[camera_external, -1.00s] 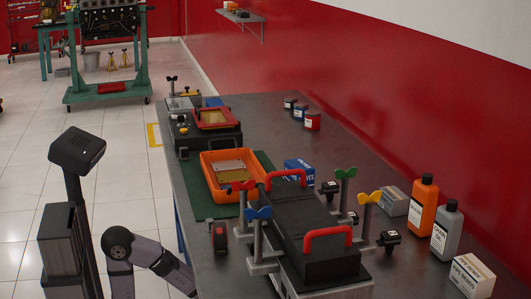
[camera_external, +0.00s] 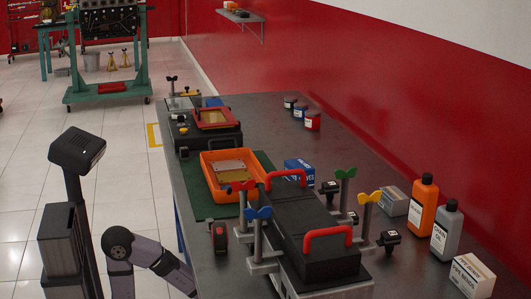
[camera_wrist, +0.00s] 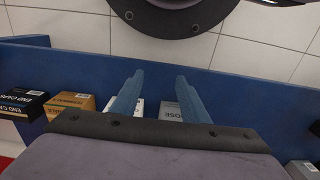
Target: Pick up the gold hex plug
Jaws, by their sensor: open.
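I cannot make out the gold hex plug for certain in either view. In the external view, a small yellow spot (camera_external: 183,130) shows on the black case at the back left of the bench, too small to identify. My gripper (camera_wrist: 160,77) shows in the wrist view, its two bluish fingers apart with nothing between them. The gripper itself is out of sight in the external view, where only my arm shows at lower left.
The dark bench (camera_external: 285,135) holds an orange tray (camera_external: 262,160), a black block with red handles (camera_external: 310,225), coloured wing-topped clamps, an orange bottle (camera_external: 422,205), a grey bottle (camera_external: 447,232) and cartons. Several small boxes, such as the yellow one (camera_wrist: 70,105), show in the wrist view.

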